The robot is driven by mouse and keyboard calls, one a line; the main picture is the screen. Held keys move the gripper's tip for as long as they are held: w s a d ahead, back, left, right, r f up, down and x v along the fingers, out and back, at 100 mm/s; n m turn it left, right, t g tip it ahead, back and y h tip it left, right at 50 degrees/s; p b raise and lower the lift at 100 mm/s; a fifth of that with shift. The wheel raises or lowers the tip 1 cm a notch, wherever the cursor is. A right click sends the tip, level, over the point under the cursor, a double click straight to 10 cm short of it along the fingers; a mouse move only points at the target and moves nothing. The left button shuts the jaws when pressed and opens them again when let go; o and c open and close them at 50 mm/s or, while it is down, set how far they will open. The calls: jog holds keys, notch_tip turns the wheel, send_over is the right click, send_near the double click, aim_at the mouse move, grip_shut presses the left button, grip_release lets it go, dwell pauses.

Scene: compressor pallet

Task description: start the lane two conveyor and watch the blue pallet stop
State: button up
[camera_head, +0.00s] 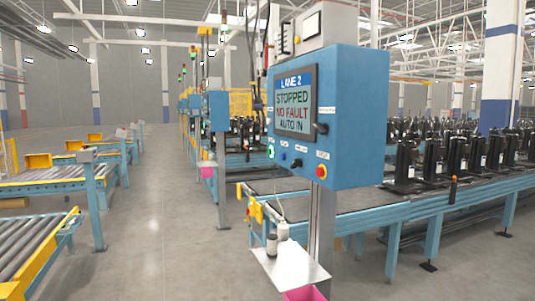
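A blue control box (345,115) stands on a grey post right of centre. Its screen (293,100) reads LANE 2, STOPPED, NO FAULT, AUTO IN. Below the screen are a green button (271,152), a blue control (283,155), a black control (297,163) and a red mushroom button (321,171). A black handle (320,128) is on the box's front right. The conveyor (375,217) behind the box has a blue frame and carries black compressors (406,163). I cannot make out a blue pallet. My gripper is not in view.
A small shelf (288,268) on the post holds two bottles, with a pink bin (303,294) below it. Roller conveyors (35,255) with yellow ends stand at the left. Grey floor (165,225) is clear between them and the box.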

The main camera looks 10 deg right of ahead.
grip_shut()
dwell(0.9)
